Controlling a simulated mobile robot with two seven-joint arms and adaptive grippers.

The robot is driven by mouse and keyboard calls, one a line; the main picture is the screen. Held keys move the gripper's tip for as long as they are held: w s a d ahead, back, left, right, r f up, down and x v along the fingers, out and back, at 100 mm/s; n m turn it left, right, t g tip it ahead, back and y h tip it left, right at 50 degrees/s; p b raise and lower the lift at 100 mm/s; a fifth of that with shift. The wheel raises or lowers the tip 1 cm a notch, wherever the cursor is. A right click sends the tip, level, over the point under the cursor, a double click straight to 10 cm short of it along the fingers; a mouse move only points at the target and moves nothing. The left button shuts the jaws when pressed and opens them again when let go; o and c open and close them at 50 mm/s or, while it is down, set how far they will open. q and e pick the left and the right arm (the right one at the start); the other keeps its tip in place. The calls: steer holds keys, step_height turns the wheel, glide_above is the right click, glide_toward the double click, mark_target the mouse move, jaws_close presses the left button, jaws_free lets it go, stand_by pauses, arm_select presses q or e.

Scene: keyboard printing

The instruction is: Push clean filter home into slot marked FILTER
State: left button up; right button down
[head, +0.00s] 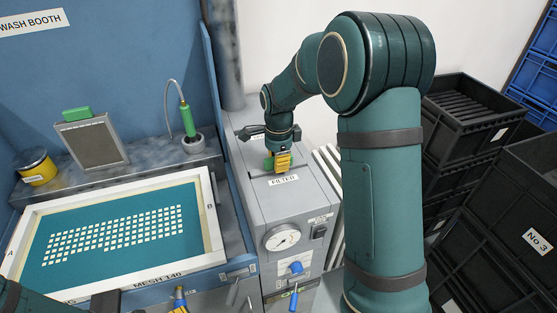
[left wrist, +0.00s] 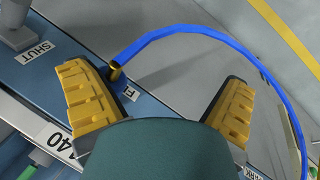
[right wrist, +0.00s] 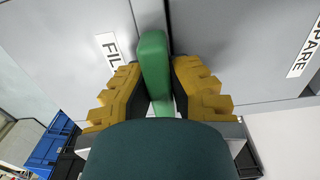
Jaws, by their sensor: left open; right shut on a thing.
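My right gripper (head: 282,161) is over the top of the grey cabinet, just behind its FILTER label (head: 284,180). In the right wrist view its yellow fingers (right wrist: 158,88) are shut on the green handle (right wrist: 153,62) of a filter. The handle lies beside the FILTER label and in line with a dark seam in the cabinet top. The filter's panel does not show, so its depth in the slot cannot be told. My left gripper (left wrist: 160,100) is open; a blue hose with a brass end (left wrist: 116,72) is near its left finger.
Another green-handled mesh filter (head: 92,142) leans in the wash booth. A framed screen (head: 216,225) lies before it. A gauge (head: 282,238) and blue valve handle (head: 295,268) are on the cabinet front. Black crates (head: 460,140) stand at right.

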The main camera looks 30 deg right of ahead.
steer(key=shift+f, duration=0.5)
steer(key=c, duration=1)
jaws_free()
steer(key=shift+r, duration=0.1)
step_height(320, 180, up, 6)
steer(key=p, duration=0.6)
steer(key=shift+a, duration=0.1)
step_height(320, 180, up, 12)
